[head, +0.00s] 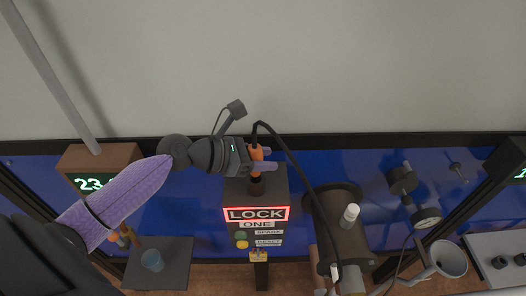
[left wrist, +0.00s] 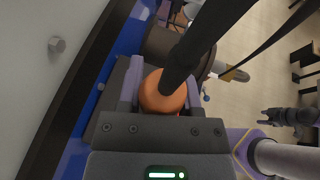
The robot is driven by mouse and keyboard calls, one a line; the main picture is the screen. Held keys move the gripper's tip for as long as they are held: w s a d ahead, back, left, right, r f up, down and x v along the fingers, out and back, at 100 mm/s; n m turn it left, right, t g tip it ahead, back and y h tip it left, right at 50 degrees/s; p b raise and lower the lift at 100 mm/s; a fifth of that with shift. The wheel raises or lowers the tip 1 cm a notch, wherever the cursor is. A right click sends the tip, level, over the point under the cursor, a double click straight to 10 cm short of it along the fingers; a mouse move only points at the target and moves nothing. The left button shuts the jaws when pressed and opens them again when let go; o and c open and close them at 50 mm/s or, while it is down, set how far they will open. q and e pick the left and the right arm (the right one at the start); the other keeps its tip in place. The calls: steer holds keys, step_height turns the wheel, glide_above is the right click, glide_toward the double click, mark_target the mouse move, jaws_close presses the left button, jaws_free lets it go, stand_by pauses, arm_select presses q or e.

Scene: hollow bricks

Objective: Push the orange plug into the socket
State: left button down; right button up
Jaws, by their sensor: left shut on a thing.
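The orange plug (head: 257,154) has a black cable rising from its top. My left gripper (head: 262,160) is shut on it, with one finger on each side. In the left wrist view the plug (left wrist: 163,95) shows between the two purple fingers, partly covered by the cable. The plug stands roughly upright over the dark socket (head: 256,186) on top of the grey LOCK box. Whether its tip is inside the socket cannot be told. My right gripper (left wrist: 268,116) shows small at the right of the left wrist view, away from the plug; its opening is unclear.
The LOCK box (head: 281,192) has a lit red sign, with a green and a yellow button below. A dark cylinder (head: 343,222) stands close on its right, and the cable arcs down past it.

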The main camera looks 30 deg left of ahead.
arm_select(q)
steer(key=shift+f, duration=0.25)
stand_by(0.4)
steer(key=shift+r+p, duration=0.1)
steer(key=shift+p, duration=0.4)
stand_by(0.4)
steer(key=shift+p, duration=0.4)
